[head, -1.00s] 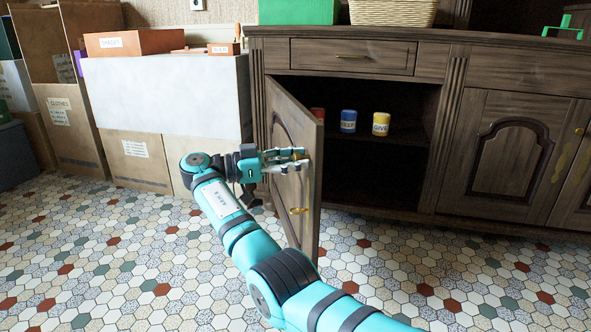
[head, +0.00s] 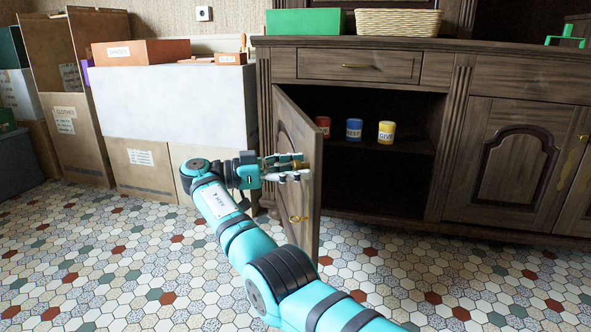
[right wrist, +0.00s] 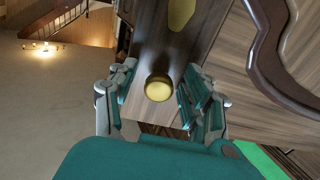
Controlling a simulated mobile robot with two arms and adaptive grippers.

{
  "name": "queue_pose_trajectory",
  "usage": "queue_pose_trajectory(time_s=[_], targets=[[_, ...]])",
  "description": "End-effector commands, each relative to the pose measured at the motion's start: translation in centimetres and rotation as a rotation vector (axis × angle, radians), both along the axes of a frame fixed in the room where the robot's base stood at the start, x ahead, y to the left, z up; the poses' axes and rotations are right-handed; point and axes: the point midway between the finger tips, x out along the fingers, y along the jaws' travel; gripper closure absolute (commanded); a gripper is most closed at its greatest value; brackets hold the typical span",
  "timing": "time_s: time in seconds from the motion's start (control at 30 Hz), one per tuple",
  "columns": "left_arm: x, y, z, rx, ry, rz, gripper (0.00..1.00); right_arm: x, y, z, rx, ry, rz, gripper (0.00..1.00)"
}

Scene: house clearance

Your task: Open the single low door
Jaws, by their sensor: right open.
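The low door (head: 297,180) of the dark wooden sideboard stands wide open, swung out to the left. Its brass knob (right wrist: 158,88) shows in the right wrist view between the spread fingers of my right gripper (right wrist: 160,100). In the head view my right gripper (head: 285,167) is at the door's outer edge, beside the knob. It is open, and a gap shows between the fingers and the knob. My left gripper is not in view.
Inside the cupboard stand a red can (head: 323,126), a blue can (head: 354,129) and a yellow can (head: 386,132). Cardboard boxes (head: 142,165) and a white box (head: 170,100) stand to the left. The tiled floor (head: 150,260) in front is clear.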

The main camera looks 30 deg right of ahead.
Motion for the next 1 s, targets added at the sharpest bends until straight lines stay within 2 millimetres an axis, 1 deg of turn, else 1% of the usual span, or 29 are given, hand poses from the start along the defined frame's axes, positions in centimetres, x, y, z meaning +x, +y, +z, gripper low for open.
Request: queue_pose_trajectory(time_s=[0.23, 0.33, 0.47, 0.7, 0.8, 0.9, 1.0], targets=[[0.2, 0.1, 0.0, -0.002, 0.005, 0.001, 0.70, 0.0, 0.0, 0.1, -0.001, -0.001, 0.001, 0.50], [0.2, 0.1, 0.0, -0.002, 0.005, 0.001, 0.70, 0.0, 0.0, 0.8, -0.002, -0.001, 0.001, 0.50], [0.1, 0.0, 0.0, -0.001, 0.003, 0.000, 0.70, 0.0, 0.0, 2.9, -0.002, -0.005, 0.001, 0.50], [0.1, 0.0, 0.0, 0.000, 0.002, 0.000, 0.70, 0.0, 0.0, 7.6, -0.001, -0.003, 0.001, 0.50], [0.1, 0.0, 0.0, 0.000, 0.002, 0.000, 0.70, 0.0, 0.0, 8.9, -0.001, -0.002, 0.001, 0.50], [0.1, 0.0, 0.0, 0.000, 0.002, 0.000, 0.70, 0.0, 0.0, 9.7, -0.001, 0.000, 0.000, 0.50], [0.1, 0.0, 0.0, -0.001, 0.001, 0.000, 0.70, 0.0, 0.0, 10.0, -0.001, 0.000, 0.000, 0.50]])
